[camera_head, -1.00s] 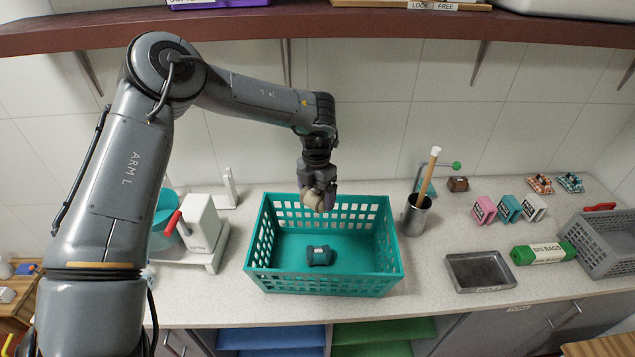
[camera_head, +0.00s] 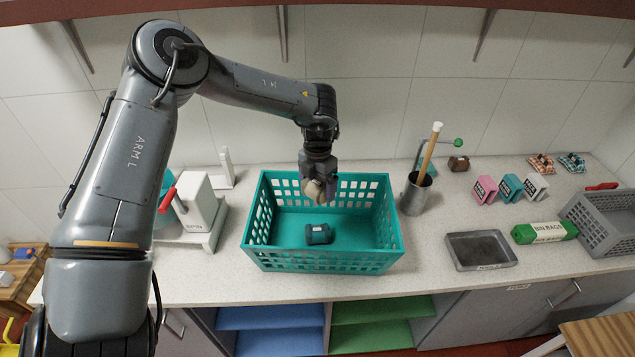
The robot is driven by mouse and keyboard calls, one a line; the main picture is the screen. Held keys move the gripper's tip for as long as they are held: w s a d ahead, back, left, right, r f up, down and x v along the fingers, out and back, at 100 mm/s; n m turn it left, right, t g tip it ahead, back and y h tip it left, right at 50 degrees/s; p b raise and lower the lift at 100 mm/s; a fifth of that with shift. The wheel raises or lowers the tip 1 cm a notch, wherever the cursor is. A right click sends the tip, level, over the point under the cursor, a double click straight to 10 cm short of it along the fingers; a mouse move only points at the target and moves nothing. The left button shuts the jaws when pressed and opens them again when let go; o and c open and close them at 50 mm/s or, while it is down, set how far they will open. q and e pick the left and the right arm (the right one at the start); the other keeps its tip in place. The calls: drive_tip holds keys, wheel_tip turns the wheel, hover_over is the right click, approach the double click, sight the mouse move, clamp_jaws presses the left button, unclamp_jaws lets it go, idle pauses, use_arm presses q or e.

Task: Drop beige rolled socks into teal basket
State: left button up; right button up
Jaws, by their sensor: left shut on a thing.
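The teal basket (camera_head: 325,262) stands on the pale counter, with holes in its walls. A dark rolled bundle with a small white label (camera_head: 319,234) lies on its floor. My right gripper is not in view.
A metal cup (camera_head: 416,194) with a wooden-handled tool stands right of the basket. A grey tray (camera_head: 481,250), a green bin-bag roll (camera_head: 545,232) and a grey basket (camera_head: 603,222) are further right. A white appliance (camera_head: 203,212) stands left.

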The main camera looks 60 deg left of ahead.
sight(318, 183)
use_arm(q)
drive_tip(key=o, duration=0.8)
drive_tip(key=shift+r, duration=0.1)
wheel_tip(318, 183, up, 11)
drive_tip(key=shift+f, duration=0.15)
idle(0.5)
